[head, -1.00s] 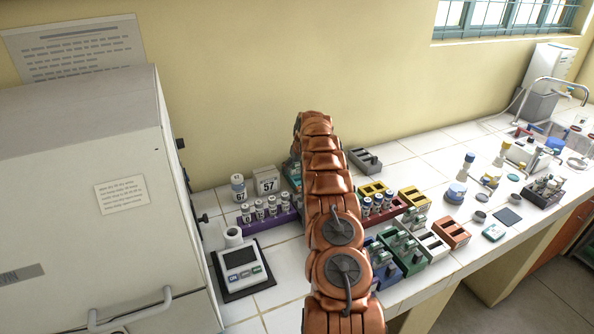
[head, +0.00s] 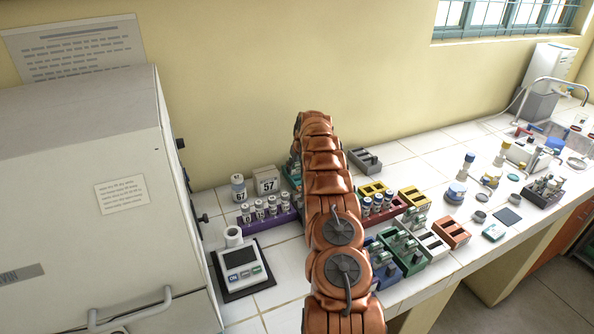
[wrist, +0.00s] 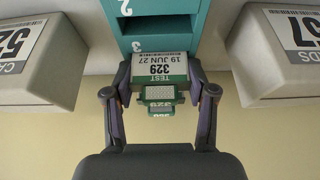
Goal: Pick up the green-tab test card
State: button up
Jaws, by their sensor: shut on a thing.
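The green-tab test card (wrist: 160,72) shows in the wrist view as a white label reading "TEST 329 19 JUN 27" with green edging. It sits up against the teal slotted holder (wrist: 166,22), by the slot marked 3. My gripper (wrist: 160,97) has a finger on each side of the card and is shut on it. I cannot tell how far the card is inside the slot. In the head view my arm hides the gripper and the card, and only a sliver of the teal holder (head: 292,172) shows.
In the wrist view a pale block (wrist: 32,55) stands left of the holder and block 57 (wrist: 285,55) stands right. In the head view a purple rack (head: 272,220) of vials, a small device (head: 241,270) and several coloured racks surround my arm.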

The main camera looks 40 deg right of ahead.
notch_tip(320, 180, up, 6)
jog(key=shift+w+d+f+b, duration=0.1)
jog(key=shift+f+b, duration=0.05)
jog(key=shift+b, duration=1)
jog(key=shift+r, duration=0.65)
notch_tip(320, 180, up, 5)
jog(key=p, duration=0.4)
jog(key=shift+p, duration=0.4)
jog(key=shift+f+b, duration=0.15)
jog(key=shift+b, duration=0.25)
jog(key=shift+s+b, duration=0.3)
jog(key=shift+b, duration=0.3)
jog(key=shift+s+b, duration=0.2)
jog(key=shift+b, duration=0.5)
